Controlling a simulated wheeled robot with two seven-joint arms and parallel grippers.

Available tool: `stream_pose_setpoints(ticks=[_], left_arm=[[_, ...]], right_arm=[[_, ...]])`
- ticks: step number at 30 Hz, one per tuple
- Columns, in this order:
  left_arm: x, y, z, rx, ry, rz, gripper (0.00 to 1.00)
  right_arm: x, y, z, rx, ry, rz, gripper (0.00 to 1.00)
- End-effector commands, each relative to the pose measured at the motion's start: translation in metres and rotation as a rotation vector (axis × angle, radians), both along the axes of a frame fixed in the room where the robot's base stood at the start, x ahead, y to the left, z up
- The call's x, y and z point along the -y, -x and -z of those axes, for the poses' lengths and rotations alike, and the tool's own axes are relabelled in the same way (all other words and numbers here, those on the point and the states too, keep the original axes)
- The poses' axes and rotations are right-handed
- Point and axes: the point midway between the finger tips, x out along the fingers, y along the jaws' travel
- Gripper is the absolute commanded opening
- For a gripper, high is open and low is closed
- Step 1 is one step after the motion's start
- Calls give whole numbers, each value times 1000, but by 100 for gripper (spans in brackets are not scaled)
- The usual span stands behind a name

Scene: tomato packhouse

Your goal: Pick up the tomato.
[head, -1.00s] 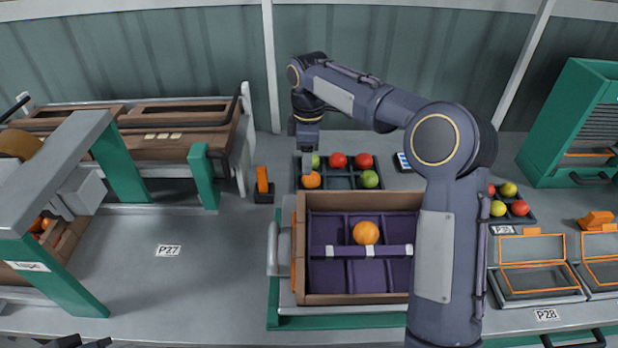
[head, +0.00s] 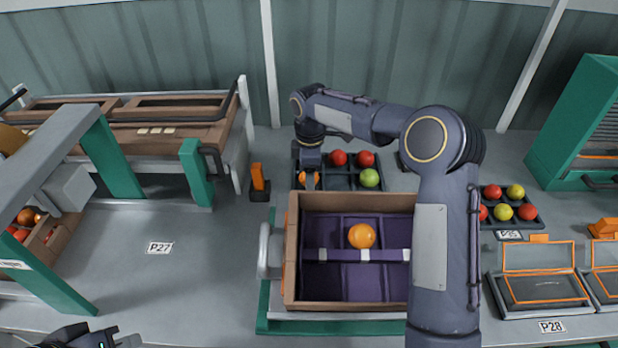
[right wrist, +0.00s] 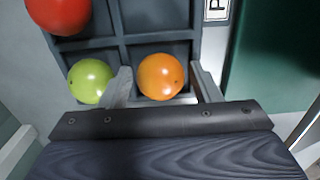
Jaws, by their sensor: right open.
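An orange tomato (right wrist: 160,77) sits in a compartment of a dark tray, between the fingers of my right gripper (right wrist: 165,88). The gripper is open, with one finger on each side; I cannot tell whether they touch it. A green tomato (right wrist: 91,80) lies just outside the left finger. In the head view the right gripper (head: 311,180) is down at the tray's left end and partly covers the orange tomato (head: 302,177). Another orange tomato (head: 361,236) sits in the purple-lined crate (head: 293,250). My left gripper (head: 105,342) shows partly at the bottom left; its jaws are unclear.
The tray (head: 341,183) also holds red tomatoes (head: 338,158) and a green one (head: 369,177). The crate stands close in front of it. A second tray of tomatoes (head: 508,221) is at the right, beyond my right arm. The table by label P27 (head: 159,248) is clear.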

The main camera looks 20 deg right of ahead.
Motion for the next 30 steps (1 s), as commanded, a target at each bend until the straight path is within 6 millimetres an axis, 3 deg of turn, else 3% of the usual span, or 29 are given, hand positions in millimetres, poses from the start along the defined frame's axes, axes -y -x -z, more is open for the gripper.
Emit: stream_pose_setpoints(ticks=[5, 11, 20, 23, 30], left_arm=[[0, 0, 0, 0, 0, 0, 0], [0, 0, 0, 0, 0, 0, 0], [0, 0, 0, 0, 0, 0, 0], [0, 0, -1, 0, 0, 0, 0], [0, 0, -6, 0, 0, 0, 0]], right_arm=[[0, 0, 0, 0, 0, 0, 57], [0, 0, 0, 0, 0, -1, 35], [0, 0, -2, 1, 0, -1, 35], [-1, 0, -12, 2, 1, -1, 35], [-1, -1, -60, 4, -1, -1, 35]])
